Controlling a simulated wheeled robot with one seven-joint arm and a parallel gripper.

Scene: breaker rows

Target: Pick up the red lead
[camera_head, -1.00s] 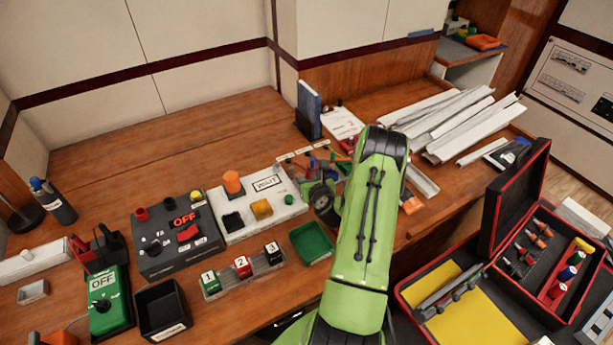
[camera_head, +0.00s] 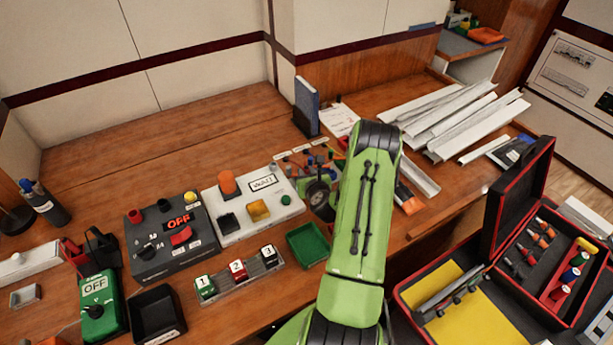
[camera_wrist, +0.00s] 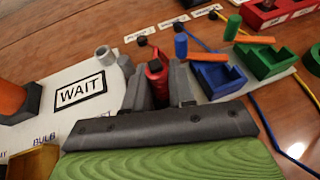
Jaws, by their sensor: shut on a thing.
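The red lead (camera_wrist: 156,84) stands between the two grey fingers of my gripper (camera_wrist: 158,86) in the wrist view, with its dark top showing. My gripper is shut on it. The lower end of the lead is hidden behind the gripper body. In the head view my gripper (camera_head: 320,190) is mostly hidden behind my green arm, beside the white WAIT panel (camera_head: 288,208); I cannot make out the red lead there.
A blue plug (camera_wrist: 180,45) and a blue holder (camera_wrist: 216,76) are close to the right of my gripper. A green plug (camera_wrist: 232,27) and green holder (camera_wrist: 262,60) stand beyond. In the head view, a green tray (camera_head: 306,246) and open toolbox (camera_head: 497,222) lie nearby.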

